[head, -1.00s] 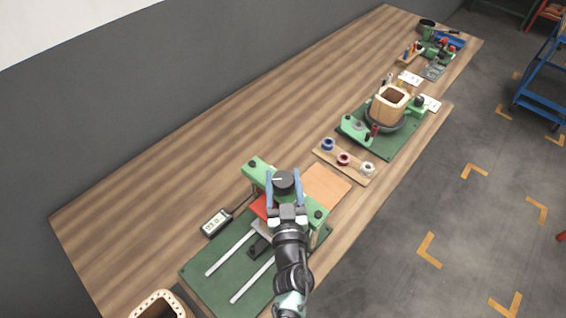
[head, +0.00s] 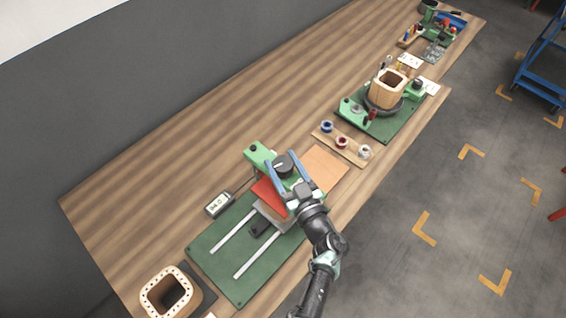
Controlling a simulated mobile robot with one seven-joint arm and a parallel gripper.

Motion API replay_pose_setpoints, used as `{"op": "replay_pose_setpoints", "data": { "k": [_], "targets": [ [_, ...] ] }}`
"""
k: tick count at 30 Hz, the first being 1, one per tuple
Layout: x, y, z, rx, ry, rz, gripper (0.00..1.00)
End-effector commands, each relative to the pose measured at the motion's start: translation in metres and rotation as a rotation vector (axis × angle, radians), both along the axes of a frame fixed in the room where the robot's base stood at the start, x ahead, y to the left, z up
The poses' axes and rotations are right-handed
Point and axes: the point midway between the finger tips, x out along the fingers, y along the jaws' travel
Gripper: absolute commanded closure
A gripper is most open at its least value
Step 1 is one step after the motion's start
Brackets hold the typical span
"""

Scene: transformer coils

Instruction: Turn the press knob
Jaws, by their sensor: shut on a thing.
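The press is a green crossbeam (head: 258,155) over a green base plate (head: 232,268) with two pale rails. Its black round knob (head: 284,165) sits on top of the crossbeam. My gripper (head: 285,171) has its blue fingers on either side of the knob and is shut on it. A red plate (head: 268,194) lies under the crossbeam, above a grey slab. My gripper and arm hide the right part of the crossbeam.
A small display box (head: 219,205) stands left of the press. A wooden spool holder (head: 342,144) and a tan sheet (head: 325,168) lie beyond it. A wooden coil former (head: 168,292) stands at the near left. Bare table (head: 190,140) runs along the wall.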

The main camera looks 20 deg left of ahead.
Motion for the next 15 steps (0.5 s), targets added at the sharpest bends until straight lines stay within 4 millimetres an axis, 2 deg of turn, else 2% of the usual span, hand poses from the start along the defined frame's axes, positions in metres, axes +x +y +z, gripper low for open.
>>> {"op": "replay_pose_setpoints", "data": {
  "k": [8,9,13,15],
  "targets": [
    [0.0003,0.0,0.0002,0.0,0.0,0.0,0.92],
    [0.0002,-0.0001,0.0002,0.0,0.001,0.0,0.33],
    [0.0001,0.0,0.0001,-0.001,0.001,-0.001,0.09],
    [0.0,0.0,0.0,-0.001,0.001,-0.001,0.06]
  ]
}}
